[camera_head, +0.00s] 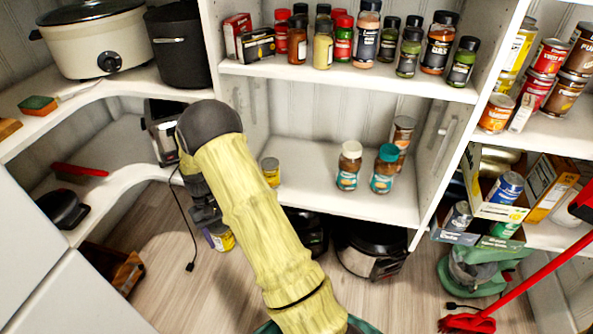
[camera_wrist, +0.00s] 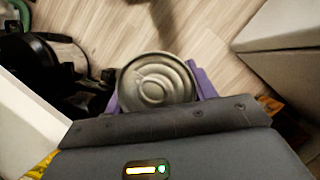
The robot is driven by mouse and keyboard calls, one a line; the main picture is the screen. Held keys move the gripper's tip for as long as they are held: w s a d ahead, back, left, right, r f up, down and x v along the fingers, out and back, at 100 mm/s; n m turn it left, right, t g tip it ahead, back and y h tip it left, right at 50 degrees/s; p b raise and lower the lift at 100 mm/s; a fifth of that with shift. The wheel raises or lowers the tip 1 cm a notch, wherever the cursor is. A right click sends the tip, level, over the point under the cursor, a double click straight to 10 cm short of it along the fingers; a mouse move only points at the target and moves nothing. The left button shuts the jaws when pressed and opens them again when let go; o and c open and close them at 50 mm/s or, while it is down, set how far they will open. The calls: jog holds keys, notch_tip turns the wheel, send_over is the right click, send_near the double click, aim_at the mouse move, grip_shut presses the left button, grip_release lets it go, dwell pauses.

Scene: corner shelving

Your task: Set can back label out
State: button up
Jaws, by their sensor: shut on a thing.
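My gripper (camera_wrist: 153,86) is shut on a can (camera_wrist: 157,72), with a purple finger on either side of it. In the wrist view I see the can's round, ridged metal end. In the head view a yellow and bluish part of the can (camera_head: 222,239) shows below my wrist, over the floor and apart from the shelves. My arm and gripper hide much of it, and I cannot tell which way its label faces. The middle shelf (camera_head: 310,195) holds a small yellow-labelled container (camera_head: 270,172), two jars (camera_head: 349,166) (camera_head: 384,168) and a tall can (camera_head: 402,132).
Spice bottles (camera_head: 367,35) crowd the shelf above. A toaster (camera_head: 162,128) stands close to my arm at left. Black cookers (camera_head: 370,247) sit below the middle shelf. Cans and boxes (camera_head: 505,187) fill the right shelves. The middle shelf has free room between its containers.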

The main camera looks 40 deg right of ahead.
jog(key=shift+a, duration=0.1)
jog(key=w+d+r+m+t+y+p, duration=0.1)
jog(key=d+m+t+p, duration=0.1)
jog(key=d+m, duration=0.6)
jog(key=w+d+r+m+t+y+p, duration=0.1)
jog(key=w+d+m+t+p, duration=0.1)
jog(key=d+m, duration=0.6)
jog(key=w+d+r+m+t+y+p, duration=0.1)
jog(key=w+d+m+t+y+p, duration=0.1)
jog(key=d+m, duration=0.6)
jog(key=shift+w+d+t+p, duration=0.2)
jog(key=shift+t+p, duration=0.5)
jog(key=shift+p, duration=0.55)
jog(key=d+m, duration=0.2)
jog(key=s+d+m+t+h+p, duration=0.1)
jog(key=d+m, duration=0.1)
jog(key=d, duration=0.1)
jog(key=d+m, duration=0.2)
jog(key=d, duration=0.1)
jog(key=shift+s+d+r+m+t+h+p, duration=0.25)
jog(key=shift+s+r+m+t+h+p, duration=0.05)
jog(key=shift+m+t+h, duration=0.1)
jog(key=shift+s+d+m, duration=0.1)
jog(key=shift+d+m, duration=0.2)
jog(key=shift+d, duration=0.1)
jog(key=shift+f, duration=0.1)
jog(key=shift+f+b, duration=1.65)
jog(key=shift+b, duration=0.05)
